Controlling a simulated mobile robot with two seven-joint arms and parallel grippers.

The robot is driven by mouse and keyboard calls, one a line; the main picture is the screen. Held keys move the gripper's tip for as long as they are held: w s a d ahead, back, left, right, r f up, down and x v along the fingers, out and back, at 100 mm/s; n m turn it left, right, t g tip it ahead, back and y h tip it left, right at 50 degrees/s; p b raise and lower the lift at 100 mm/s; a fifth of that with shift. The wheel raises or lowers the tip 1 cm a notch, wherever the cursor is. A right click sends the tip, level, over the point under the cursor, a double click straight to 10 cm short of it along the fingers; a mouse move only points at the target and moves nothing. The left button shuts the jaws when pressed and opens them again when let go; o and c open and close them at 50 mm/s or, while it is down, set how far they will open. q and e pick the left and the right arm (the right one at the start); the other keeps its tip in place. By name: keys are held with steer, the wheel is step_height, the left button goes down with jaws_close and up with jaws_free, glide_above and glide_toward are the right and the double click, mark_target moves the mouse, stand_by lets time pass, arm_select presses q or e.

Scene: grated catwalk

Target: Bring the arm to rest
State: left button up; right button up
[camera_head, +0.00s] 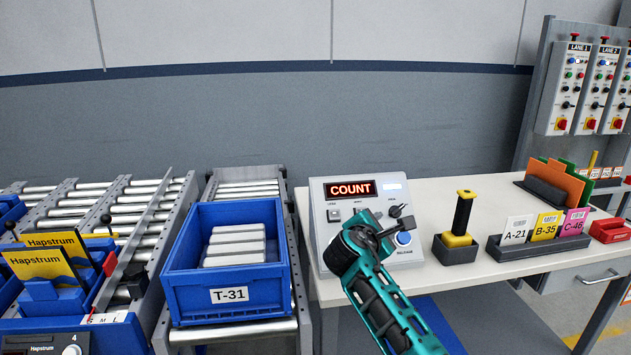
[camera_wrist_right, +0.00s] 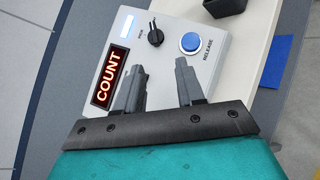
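My right arm is teal, and its dark gripper (camera_head: 378,226) is in front of a light grey control box in the head view. In the right wrist view, the two fingers of this gripper (camera_wrist_right: 160,68) stand apart with nothing between them. The control box (camera_head: 322,222) shows a red lit "COUNT" display (camera_head: 350,189), a black knob (camera_head: 396,210) and a blue button (camera_head: 403,239). In the right wrist view, the blue release button (camera_wrist_right: 190,42) and the knob (camera_wrist_right: 155,37) lie beyond the fingertips. I cannot tell whether they touch the box. My left gripper is not in view.
A blue crate (camera_head: 186,286) labelled T-31 with several pale bars sits on a roller conveyor at the left. On the white table (camera_head: 460,273) stand a black-and-yellow handled tool (camera_head: 463,212), a card holder (camera_head: 530,247) and a red item (camera_head: 609,231).

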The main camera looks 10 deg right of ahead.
steer(key=s+a+f+m+g+y, duration=0.1)
steer(key=s+f+m+y, duration=0.2)
steer(key=s+f, duration=0.55)
steer(key=s+a+f+m+y, duration=0.25)
steer(key=s+f, duration=0.25)
steer(key=f, duration=0.6)
steer(key=s+f+m+y, duration=0.2)
steer(key=s+m, duration=0.4)
steer(key=s, duration=0.5)
steer(key=s+f+m+y, duration=0.3)
steer(key=s+m, duration=0.3)
steer(key=s, duration=0.5)
steer(key=shift+a, duration=0.15)
